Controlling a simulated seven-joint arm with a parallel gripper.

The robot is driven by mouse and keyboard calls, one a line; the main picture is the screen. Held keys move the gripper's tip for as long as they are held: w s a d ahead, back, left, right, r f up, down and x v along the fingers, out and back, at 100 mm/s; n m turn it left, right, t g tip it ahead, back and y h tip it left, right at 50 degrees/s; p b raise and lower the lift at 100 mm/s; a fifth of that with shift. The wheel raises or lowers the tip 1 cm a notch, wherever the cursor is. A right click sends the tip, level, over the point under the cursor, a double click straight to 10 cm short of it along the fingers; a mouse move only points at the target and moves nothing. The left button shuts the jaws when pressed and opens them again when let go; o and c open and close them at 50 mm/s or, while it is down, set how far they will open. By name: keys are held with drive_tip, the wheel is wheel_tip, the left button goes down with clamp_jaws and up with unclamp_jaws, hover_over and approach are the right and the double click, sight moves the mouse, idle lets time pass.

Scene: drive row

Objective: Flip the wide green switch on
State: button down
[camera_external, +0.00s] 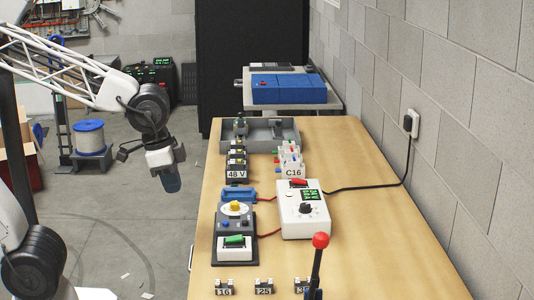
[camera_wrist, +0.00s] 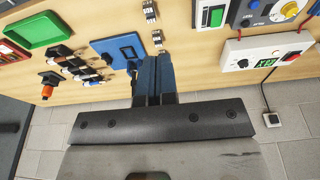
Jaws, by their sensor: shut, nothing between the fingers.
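The wide green switch (camera_external: 234,240) sits in a white frame at the near end of a dark control panel (camera_external: 219,218) on the bench. It also shows in the wrist view (camera_wrist: 216,17), near the top edge. I cannot tell which way its rocker is tilted.
A white box (camera_external: 291,226) with a red switch and black knob stands right of the panel. A red-balled lever (camera_external: 320,241) rises at the front. Small numbered blocks (camera_external: 264,286) line the near bench. A black cable runs to the wall socket (camera_external: 413,122). The bench's right side is clear.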

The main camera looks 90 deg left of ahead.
hover_over(241, 237)
drive_tip(key=s, duration=0.3)
drive_tip(key=x, duration=0.2)
drive_tip(key=s+x, duration=0.1)
drive_tip(key=x, duration=0.2)
drive_tip(key=shift+a+f, duration=0.1)
drive_tip(key=shift+f, duration=0.3)
drive_tip(key=shift+f, duration=0.1)
drive_tip(key=shift+x, duration=6.85)
drive_tip(key=shift+s, duration=0.2)
drive_tip(key=shift+f, duration=0.15)
